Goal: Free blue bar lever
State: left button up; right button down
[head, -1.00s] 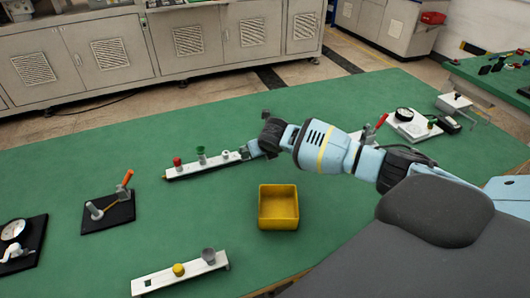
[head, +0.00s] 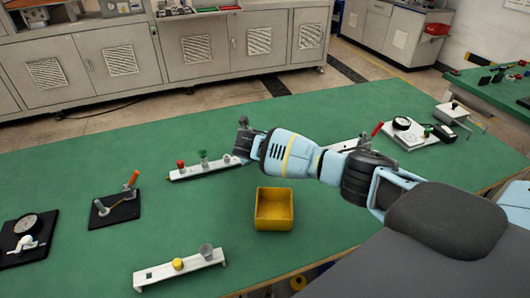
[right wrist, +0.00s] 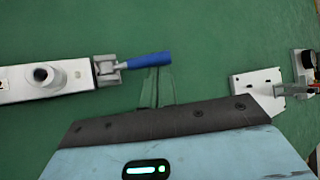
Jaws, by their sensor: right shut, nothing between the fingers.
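The blue lever (right wrist: 148,60) shows in the right wrist view, reaching right and slightly up from a grey clamp (right wrist: 107,68). The clamp sits at the end of a white bar (right wrist: 50,84), which also shows in the head view (head: 212,168). My right gripper (right wrist: 158,75) is shut and empty, its fingertips right beside the lever near its free end; I cannot tell whether they touch it. In the head view my right gripper (head: 243,130) is over the bar's right end, and the blue lever is hidden there. My left gripper is not in view.
The bar carries red (head: 180,163) and green (head: 203,157) knobs. An open yellow bin (head: 274,225) stands in front. A black plate with an orange-handled lever (head: 131,180) is at left. A red-handled lever (head: 377,129) is behind my arm. Green table is clear around the bin.

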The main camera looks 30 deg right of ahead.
jog(key=shift+w+a+r+n+h, duration=0.2)
jog(key=shift+a+r+n+h, duration=0.15)
jog(key=shift+r+h, duration=0.3)
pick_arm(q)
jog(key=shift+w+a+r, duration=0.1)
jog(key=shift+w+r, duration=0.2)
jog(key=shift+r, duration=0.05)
pick_arm(e)
jog(key=shift+a+n+h, duration=0.15)
jog(key=shift+n+h, duration=0.1)
jog(key=shift+h, duration=0.4)
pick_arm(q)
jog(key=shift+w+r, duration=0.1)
pick_arm(e)
jog(key=shift+r, duration=0.1)
jog(key=shift+r+p, duration=0.55)
jog(key=shift+r, duration=0.2)
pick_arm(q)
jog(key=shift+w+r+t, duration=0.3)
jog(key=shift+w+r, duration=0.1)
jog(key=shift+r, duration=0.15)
pick_arm(e)
jog(key=shift+f, duration=0.1)
